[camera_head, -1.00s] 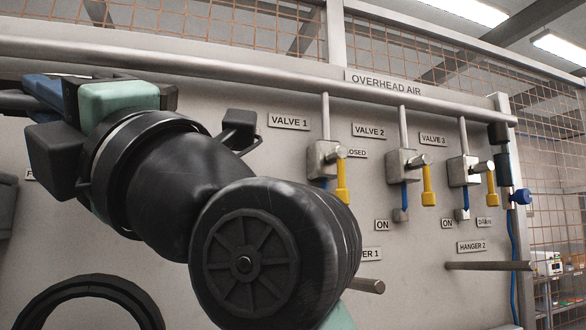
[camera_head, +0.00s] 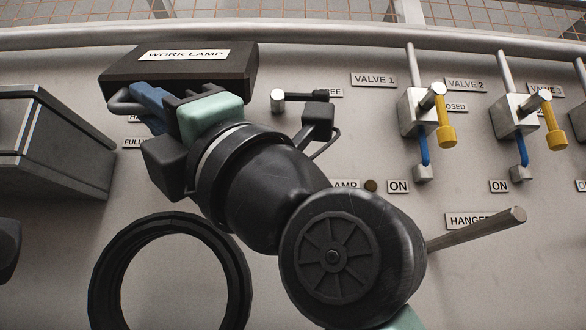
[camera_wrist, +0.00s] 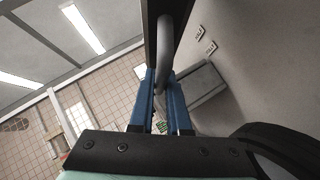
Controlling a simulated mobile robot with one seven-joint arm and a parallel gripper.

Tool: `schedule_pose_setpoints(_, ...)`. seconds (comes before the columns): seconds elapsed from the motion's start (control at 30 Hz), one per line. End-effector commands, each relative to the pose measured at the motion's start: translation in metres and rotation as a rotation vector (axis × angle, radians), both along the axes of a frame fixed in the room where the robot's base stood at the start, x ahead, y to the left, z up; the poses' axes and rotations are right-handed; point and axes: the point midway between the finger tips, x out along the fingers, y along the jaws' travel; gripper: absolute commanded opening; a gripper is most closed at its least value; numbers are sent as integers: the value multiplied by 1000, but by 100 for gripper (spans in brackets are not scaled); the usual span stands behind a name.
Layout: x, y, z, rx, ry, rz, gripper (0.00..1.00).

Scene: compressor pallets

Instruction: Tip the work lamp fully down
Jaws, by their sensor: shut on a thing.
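The work lamp (camera_head: 225,75) is a black box with a white WORK LAMP label, on the grey panel at the upper left of the head view. A grey bar handle (camera_head: 121,102) sticks out at its lower left. My gripper (camera_head: 140,97) has blue fingers and is shut on this handle. In the wrist view the handle (camera_wrist: 165,40) runs down between the blue fingers of my gripper (camera_wrist: 161,78), beside the lamp's dark body (camera_wrist: 151,32). My wrist hides part of the lamp's underside and the small labels below it.
A dark grey box (camera_head: 50,150) stands out from the panel at the left. A black ring (camera_head: 105,275) is below my arm. Valves with yellow handles (camera_head: 446,125) and a hanger peg (camera_head: 480,229) are to the right. A short metal peg (camera_head: 278,101) sits right of the lamp.

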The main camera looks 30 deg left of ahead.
Motion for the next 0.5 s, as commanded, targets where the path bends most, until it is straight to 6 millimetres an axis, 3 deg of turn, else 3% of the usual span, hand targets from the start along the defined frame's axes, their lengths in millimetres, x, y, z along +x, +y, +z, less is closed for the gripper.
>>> schedule_pose_setpoints(0.43, 1, 1, -1, -2, 4, 2, 0)
schedule_pose_setpoints(0.47, 1, 1, -1, -2, 4, 2, 20)
schedule_pose_setpoints(0.5, 1, 1, -1, -2, 3, 1, 27)
